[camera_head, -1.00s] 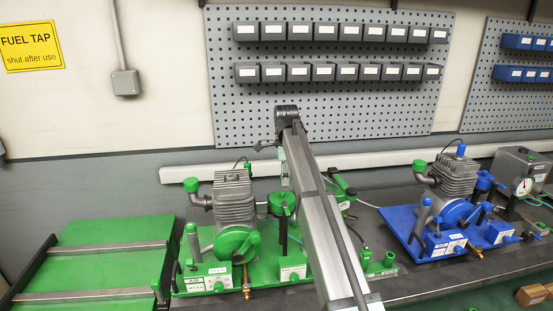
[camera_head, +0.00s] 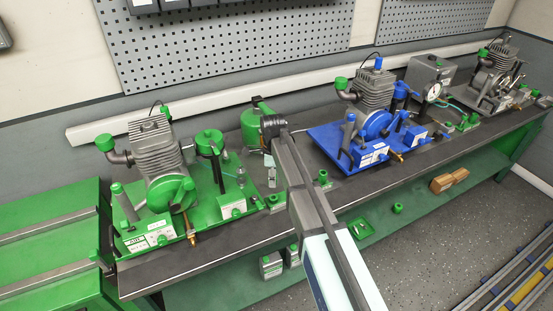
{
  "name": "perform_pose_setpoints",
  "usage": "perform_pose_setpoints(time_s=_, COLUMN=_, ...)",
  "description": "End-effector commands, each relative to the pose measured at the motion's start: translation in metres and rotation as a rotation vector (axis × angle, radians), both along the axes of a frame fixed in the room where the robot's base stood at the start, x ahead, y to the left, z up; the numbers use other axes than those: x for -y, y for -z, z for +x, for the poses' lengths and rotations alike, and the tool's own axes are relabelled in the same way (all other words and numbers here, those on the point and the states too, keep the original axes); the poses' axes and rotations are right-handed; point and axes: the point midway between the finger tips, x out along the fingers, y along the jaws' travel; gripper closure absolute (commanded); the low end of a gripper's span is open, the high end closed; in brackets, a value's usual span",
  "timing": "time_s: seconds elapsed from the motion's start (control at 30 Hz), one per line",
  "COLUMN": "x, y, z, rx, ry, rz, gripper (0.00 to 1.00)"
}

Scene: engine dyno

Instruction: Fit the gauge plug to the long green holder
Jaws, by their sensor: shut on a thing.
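My gripper (camera_head: 268,160) hangs below the dark wrist, over the bench just right of the green engine stand. It is small and partly covered by my arm. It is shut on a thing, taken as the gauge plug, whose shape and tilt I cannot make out. Small green holders stand near it: one (camera_head: 275,202) at the stand's right front corner and one (camera_head: 323,178) on the bench right of my arm. I cannot tell which is the long one. No contact between gripper and holder can be seen.
A green engine stand (camera_head: 150,240) is left of my gripper. A green canister (camera_head: 252,124) is close behind it. A blue engine stand (camera_head: 325,140) is to the right. A green tray (camera_head: 361,229) and a loose green cup (camera_head: 398,208) sit on the lower shelf.

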Motion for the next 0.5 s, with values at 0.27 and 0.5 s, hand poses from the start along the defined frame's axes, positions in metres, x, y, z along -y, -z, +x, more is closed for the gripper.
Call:
perform_pose_setpoints(time_s=0.27, x=-0.002, y=0.018, z=-0.004, rx=-0.001, ry=0.004, rz=0.001, gripper=0.93)
perform_pose_setpoints(time_s=0.5, x=-0.001, y=0.039, z=-0.004, rx=-0.001, ry=0.003, rz=0.001, gripper=0.93)
